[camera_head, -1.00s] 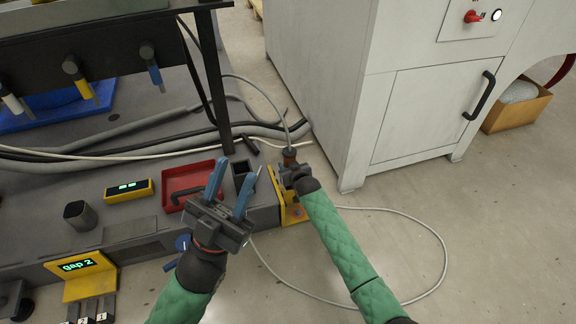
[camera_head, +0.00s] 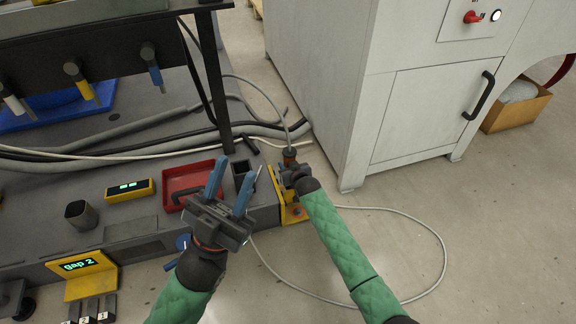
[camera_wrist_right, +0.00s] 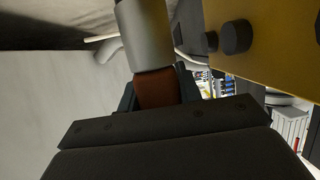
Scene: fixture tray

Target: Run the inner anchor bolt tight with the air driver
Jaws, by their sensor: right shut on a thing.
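My right gripper (camera_head: 291,172) is shut on the air driver (camera_head: 289,153). Its reddish-brown grip shows between the jaws in the right wrist view (camera_wrist_right: 156,90), below a silver cylinder. The driver stands roughly upright beside the yellow bracket (camera_head: 294,214) at the corner of the grey base. In the right wrist view the bracket (camera_wrist_right: 275,50) carries a dark round bolt head (camera_wrist_right: 235,37). Which anchor bolt this is, and whether the driver's tip touches one, I cannot tell; the tip is hidden. My left gripper (camera_head: 236,168) is open and empty, its blue fingers above the base edge.
A red tray (camera_head: 176,199), a yellow display box (camera_head: 130,190) and a dark cup (camera_head: 81,215) stand on the base. A white cabinet (camera_head: 410,110) rises behind the right gripper. The air hose (camera_head: 262,92) runs up from the driver. A pale cable loops across the floor.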

